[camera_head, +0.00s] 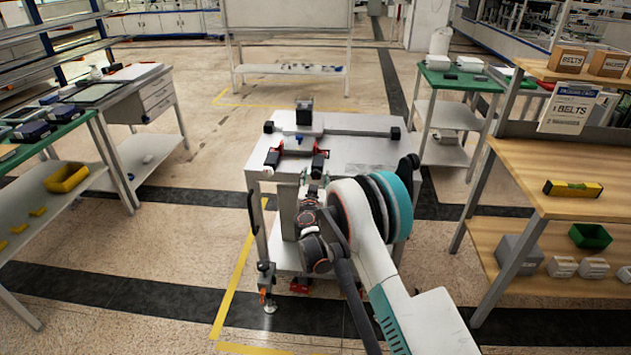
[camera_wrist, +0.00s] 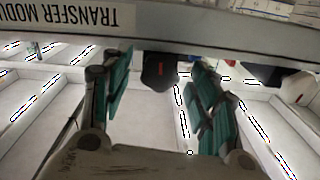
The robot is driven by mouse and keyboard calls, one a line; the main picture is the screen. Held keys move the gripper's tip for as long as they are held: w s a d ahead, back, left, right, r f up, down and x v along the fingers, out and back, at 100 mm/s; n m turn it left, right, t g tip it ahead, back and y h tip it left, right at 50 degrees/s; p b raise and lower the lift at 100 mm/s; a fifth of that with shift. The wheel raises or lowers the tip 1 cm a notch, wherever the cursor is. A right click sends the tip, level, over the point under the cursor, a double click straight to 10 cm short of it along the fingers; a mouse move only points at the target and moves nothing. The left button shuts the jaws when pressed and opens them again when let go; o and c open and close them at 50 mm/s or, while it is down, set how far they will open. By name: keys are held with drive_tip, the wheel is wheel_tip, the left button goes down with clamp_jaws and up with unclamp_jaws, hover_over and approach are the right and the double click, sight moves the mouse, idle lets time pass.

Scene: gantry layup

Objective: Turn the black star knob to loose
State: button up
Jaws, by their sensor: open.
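A black knob (camera_wrist: 160,70) with a small red mark shows in the wrist view, just below a grey edge lettered "TRANSFER MODU". My gripper (camera_wrist: 158,78) is open, its green-padded fingers to the left and right of the knob with gaps on both sides. I cannot tell how far the tips reach along it. In the head view my arm reaches to the front edge of the grey cart (camera_head: 365,155). There the knob is hidden or too small to make out.
On the cart top stand a bar with black ends (camera_head: 360,130) and a dark block (camera_head: 304,112). A wooden shelf unit (camera_head: 590,205) stands right, a green-topped bench (camera_head: 50,145) left.

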drive_tip(key=c, duration=1.1)
drive_tip(key=shift+o, duration=0.2)
